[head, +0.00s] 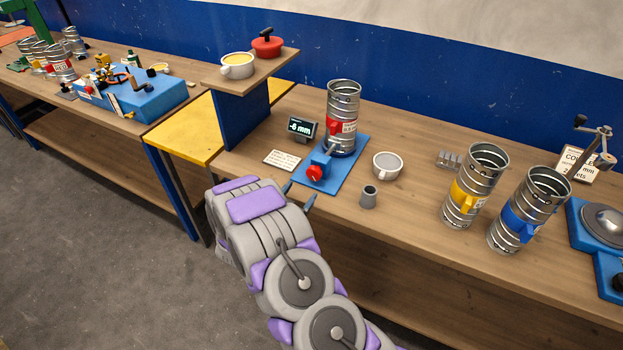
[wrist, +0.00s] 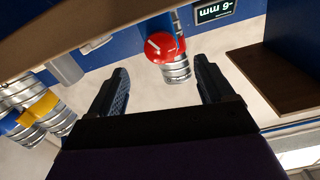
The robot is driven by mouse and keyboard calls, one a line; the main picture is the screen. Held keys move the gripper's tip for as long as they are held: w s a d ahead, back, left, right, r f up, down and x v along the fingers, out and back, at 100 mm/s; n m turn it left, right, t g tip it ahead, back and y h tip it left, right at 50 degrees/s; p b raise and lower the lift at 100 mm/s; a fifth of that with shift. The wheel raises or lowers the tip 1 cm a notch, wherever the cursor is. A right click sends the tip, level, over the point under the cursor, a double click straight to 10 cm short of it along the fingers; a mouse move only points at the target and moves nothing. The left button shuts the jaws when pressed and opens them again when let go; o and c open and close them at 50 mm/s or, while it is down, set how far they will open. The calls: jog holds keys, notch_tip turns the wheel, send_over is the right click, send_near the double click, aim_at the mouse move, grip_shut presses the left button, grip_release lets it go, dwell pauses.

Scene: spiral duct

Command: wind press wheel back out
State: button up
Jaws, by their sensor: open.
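The red press wheel (head: 315,173) sits at the near end of a blue base (head: 349,174). A silver duct piece with a red tab (head: 343,100) stands upright on the base behind it. In the wrist view, which is upside down, the wheel (wrist: 165,47) shows a white mark on its face and lies in line between the fingers. My gripper (head: 298,194) is open and empty, just in front of the wheel and apart from it; it also shows in the wrist view (wrist: 160,75). A display (head: 302,128) beside the base reads -6 mm.
A white cup (head: 387,166) and a small grey cup (head: 368,196) stand right of the base. Ducts with yellow (head: 465,200) and blue (head: 519,226) tabs stand farther right. A raised shelf (head: 250,83) holds a mug and red pot at left. A card (head: 282,160) lies near my gripper.

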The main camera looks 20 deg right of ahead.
aim_at(312, 176)
jog(key=b+x, duration=0.1)
jog(key=x, duration=0.7)
jog(key=shift+w+d, duration=0.1)
jog(key=shift+d, duration=0.2)
jog(key=shift+a, duration=0.45)
jog(key=shift+c, duration=0.5)
jog(key=shift+d, duration=0.25)
jog(key=c, duration=0.9)
jog(key=shift+c, duration=0.2)
jog(key=shift+r+n+p, duration=0.1)
jog(key=shift+n+p, duration=0.2)
jog(key=shift+p, duration=0.1)
